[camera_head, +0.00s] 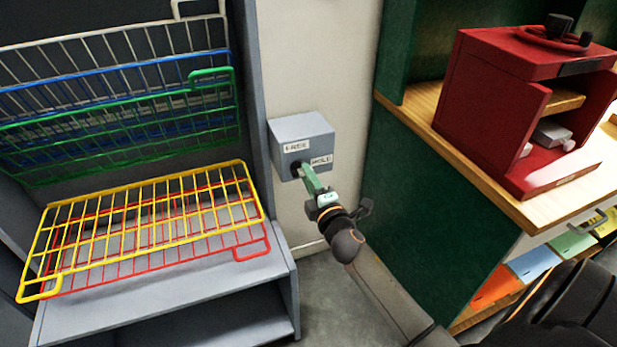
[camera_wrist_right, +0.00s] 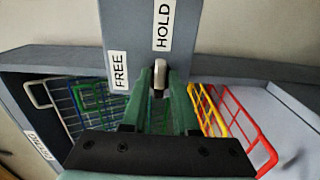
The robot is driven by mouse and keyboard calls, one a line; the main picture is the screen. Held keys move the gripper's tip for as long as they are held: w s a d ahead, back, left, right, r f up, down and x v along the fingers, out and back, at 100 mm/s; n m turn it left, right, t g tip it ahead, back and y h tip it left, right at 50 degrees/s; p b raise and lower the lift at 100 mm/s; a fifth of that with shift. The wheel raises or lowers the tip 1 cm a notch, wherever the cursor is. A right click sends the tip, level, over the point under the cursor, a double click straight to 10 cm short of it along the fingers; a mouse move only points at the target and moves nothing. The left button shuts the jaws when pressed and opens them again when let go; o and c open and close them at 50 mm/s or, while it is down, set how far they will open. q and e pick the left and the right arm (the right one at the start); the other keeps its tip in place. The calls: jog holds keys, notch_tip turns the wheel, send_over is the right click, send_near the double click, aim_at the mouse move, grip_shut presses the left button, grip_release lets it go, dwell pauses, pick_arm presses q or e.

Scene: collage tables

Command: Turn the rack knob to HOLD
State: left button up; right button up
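A grey control box (camera_head: 302,134) is fixed to the pale wall. It carries a FREE label (camera_head: 296,146) and a HOLD label (camera_head: 321,160). In the wrist view, the FREE label (camera_wrist_right: 118,71) is left of the fingers and the HOLD label (camera_wrist_right: 163,25) is above them. The rack knob (camera_wrist_right: 159,67) shows as a small pale end between my right gripper's green fingertips (camera_wrist_right: 162,78). My left gripper is not in view.
Left of the box stands a grey rack frame (camera_head: 262,140). Its white, blue and green wire racks are tilted up; the yellow rack (camera_head: 250,170) and red rack (camera_head: 266,240) lie lower. At right, a red cabinet (camera_head: 490,90) stands on a wooden-topped green unit.

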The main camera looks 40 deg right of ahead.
jog(key=shift+o, duration=1.3)
jog(key=v, duration=1.2)
jog(key=shift+s+b, duration=0.25)
jog(key=shift+b, duration=0.2)
jog(key=shift+a, duration=0.1)
jog(key=s+a+f+m+g+y+p, duration=0.6)
jog(key=s+a+f+m+g+p, duration=0.2)
jog(key=s+a+f+m, duration=0.4)
jog(key=s+a+f, duration=0.2)
jog(key=a+f, duration=0.1)
jog(key=shift+a+m, duration=0.2)
jog(key=shift+m, duration=0.2)
